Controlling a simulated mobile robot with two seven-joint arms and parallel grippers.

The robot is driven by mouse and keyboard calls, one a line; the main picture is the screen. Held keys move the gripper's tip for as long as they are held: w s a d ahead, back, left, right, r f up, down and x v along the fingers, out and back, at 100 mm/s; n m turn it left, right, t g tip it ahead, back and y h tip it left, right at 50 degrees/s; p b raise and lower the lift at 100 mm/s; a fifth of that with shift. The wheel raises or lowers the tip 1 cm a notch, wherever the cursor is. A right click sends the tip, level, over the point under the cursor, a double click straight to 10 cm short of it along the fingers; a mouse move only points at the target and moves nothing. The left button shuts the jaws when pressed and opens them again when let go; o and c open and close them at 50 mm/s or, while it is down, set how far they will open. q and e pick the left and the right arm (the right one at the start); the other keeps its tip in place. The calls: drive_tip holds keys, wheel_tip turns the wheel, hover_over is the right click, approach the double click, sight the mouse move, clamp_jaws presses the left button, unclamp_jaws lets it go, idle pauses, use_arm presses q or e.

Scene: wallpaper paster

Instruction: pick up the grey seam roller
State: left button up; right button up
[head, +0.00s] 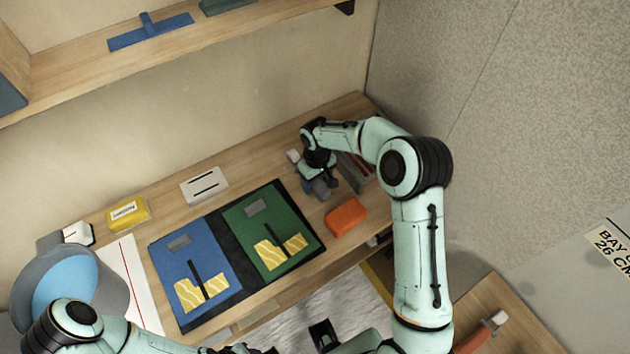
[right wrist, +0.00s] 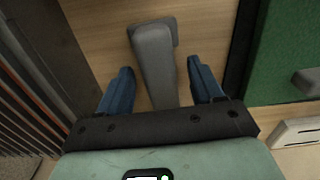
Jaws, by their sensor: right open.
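The grey seam roller (right wrist: 154,50) lies on the wooden worktop in the right wrist view, its wider end at the top and its handle running down under my gripper. My right gripper (right wrist: 160,68) is open, with one blue finger on each side of the handle. A strip of wood shows between each finger and the handle. In the head view my right gripper (head: 320,186) is low over the worktop, right of the green panel, and mostly hides the roller. My left arm comes in at the bottom left; its gripper is at the bottom edge, too cut off to read.
A green panel (head: 240,222) and a blue panel (head: 168,257) lie on a black mat. An orange block (head: 346,216) is near the front edge. A slatted rack (head: 358,172) stands right of my gripper. A grey bucket (head: 100,287) and yellow block (head: 128,214) are at left.

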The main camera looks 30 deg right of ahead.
drive_tip(key=shift+f, duration=0.25)
idle(0.3)
drive_tip(key=c, duration=1.1)
